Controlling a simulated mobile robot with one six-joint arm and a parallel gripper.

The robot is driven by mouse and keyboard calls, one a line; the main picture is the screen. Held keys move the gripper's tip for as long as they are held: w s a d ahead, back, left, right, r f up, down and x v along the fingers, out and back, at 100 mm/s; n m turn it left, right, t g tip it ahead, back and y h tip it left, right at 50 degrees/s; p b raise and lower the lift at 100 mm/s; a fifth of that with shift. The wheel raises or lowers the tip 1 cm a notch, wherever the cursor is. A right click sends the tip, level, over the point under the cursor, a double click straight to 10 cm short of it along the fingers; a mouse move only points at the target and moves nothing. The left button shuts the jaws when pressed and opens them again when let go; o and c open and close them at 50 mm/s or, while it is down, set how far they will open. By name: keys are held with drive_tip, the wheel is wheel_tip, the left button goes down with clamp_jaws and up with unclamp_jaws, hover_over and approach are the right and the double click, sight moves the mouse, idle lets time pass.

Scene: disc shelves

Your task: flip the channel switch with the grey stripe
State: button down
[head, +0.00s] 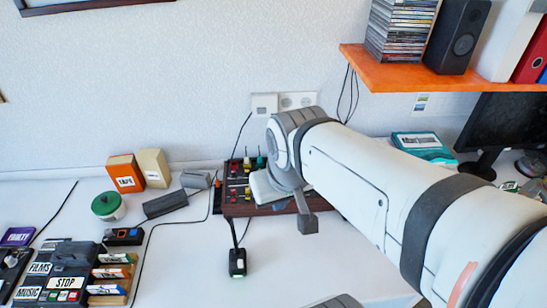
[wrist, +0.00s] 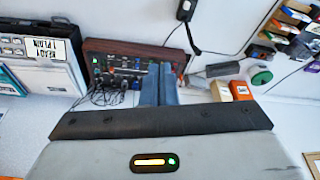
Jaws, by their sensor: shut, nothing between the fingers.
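The channel switches sit on a dark mixer panel with reddish-brown wooden edges (head: 230,208), on the desk against the wall. It carries rows of small coloured knobs and levers. In the wrist view the panel (wrist: 115,46) lies beyond my fingers, with cables trailing from its near side. I cannot make out which switch has the grey stripe. My gripper (wrist: 167,68) is shut and empty, its blue-grey fingers pointing at the panel and covering part of its right side. Whether the fingertips touch a switch cannot be told. In the head view my arm hides the panel's right part.
A small black box with a green light (head: 237,264) lies in front of the panel on a cable. Orange (head: 125,173) and cream boxes (head: 154,168) and a green-lidded jar (head: 107,206) stand left. An orange shelf (head: 420,73) overhangs at right.

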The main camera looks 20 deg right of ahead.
drive_tip(key=w+d+f+m+b, duration=0.1)
drive_tip(key=w+d+f+b, duration=0.4)
drive_tip(key=w+d+f, duration=0.2)
drive_tip(key=w+d+f+m+h+b, duration=0.1)
drive_tip(key=w+d+f+b, duration=0.4)
drive_tip(key=w+f, duration=0.6)
drive_tip(key=w+d+m, duration=0.1)
drive_tip(key=w+d, duration=0.1)
drive_tip(key=w, duration=0.3)
drive_tip(key=shift+d+f+b, duration=0.2)
drive_tip(key=shift+b, duration=0.15)
drive_tip(key=p+x, duration=0.1)
drive_tip(key=x, duration=1.3)
drive_tip(key=shift+s+a, duration=0.1)
